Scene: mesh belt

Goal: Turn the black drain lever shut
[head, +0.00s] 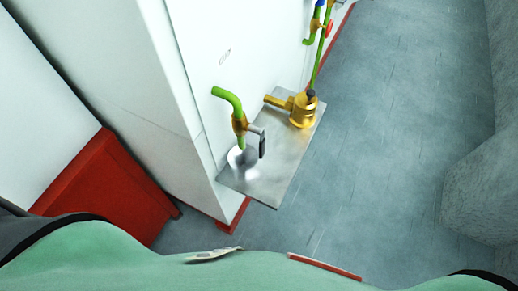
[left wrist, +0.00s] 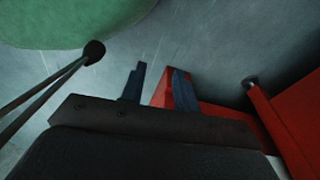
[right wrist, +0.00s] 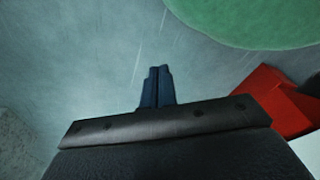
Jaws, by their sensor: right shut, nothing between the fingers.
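A black lever (head: 262,146) hangs from a short metal stem on a brass valve (head: 239,124). The valve sits on a bent green pipe (head: 230,97) at the white cabinet's side, above the metal shelf. The lever's handle points down in the picture. Neither gripper shows in the head view. My left gripper (left wrist: 156,80) is open and empty in the left wrist view, with floor and a red base behind it. My right gripper (right wrist: 159,70) is shut and empty in the right wrist view, over bare floor. The lever shows in neither wrist view.
A metal shelf (head: 271,170) juts from the white cabinet (head: 190,70). A larger brass fitting (head: 302,112) stands at its far end. Beyond are green pipes with a red handle (head: 329,28). A red base (head: 110,190) lies left. The grey floor (head: 390,120) is clear.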

